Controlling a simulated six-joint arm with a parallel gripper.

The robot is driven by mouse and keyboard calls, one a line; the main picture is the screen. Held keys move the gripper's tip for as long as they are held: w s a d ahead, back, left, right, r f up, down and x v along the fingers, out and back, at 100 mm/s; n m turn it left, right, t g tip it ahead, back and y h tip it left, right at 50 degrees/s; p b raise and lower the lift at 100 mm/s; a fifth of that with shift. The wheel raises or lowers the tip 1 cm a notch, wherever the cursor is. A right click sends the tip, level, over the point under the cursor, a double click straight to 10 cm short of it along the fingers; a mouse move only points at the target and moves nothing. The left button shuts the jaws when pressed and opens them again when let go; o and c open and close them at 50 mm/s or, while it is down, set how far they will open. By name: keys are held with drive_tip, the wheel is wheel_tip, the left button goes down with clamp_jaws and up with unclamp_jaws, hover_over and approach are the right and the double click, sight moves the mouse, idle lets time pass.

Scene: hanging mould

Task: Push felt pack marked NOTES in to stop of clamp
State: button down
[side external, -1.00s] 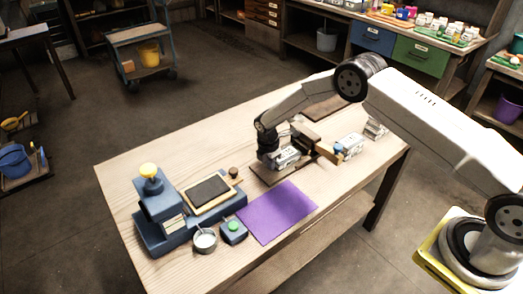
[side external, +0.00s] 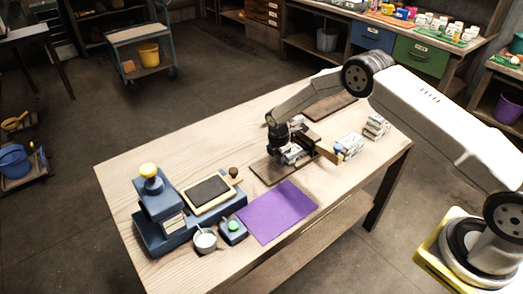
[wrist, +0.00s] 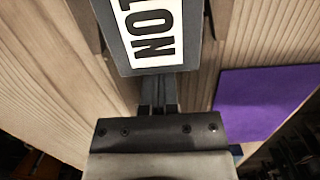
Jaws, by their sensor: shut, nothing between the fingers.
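The felt pack marked NOTES (wrist: 150,35) is a dark grey block with a white label; in the wrist view the letters "NOT" show and the rest is cut off at the top. In the side view it is a small pale-labelled block (side external: 293,154) by the clamp (side external: 310,142), partly hidden by my arm. My gripper (wrist: 158,92) is shut and empty, its fingertips right at the near end of the pack. It also shows at the pack's left in the side view (side external: 279,152). I cannot tell contact or how deep the pack sits.
A purple mat (side external: 277,212) lies in front of the clamp's brown board (side external: 262,174). Two stacks of pale packs (side external: 349,146) (side external: 376,126) stand to the right.

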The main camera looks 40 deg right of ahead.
drive_tip(key=shift+d, duration=1.8)
drive_tip(key=shift+a, duration=1.6)
drive_tip(key=shift+r, duration=0.15)
wheel_tip(320, 180, up, 9)
drive_tip(key=s+a+r+m+t+y, duration=0.1)
drive_tip(key=s+a+r+m, duration=0.1)
drive_tip(key=s+r+m, duration=0.9)
drive_tip(key=s+a+r+m+t, duration=0.1)
drive_tip(key=s+m, duration=0.6)
drive_tip(key=s, duration=1)
drive_tip(key=shift+a+r+t, duration=0.15)
drive_tip(key=shift+a+t, duration=0.15)
drive_tip(key=shift+a, duration=0.05)
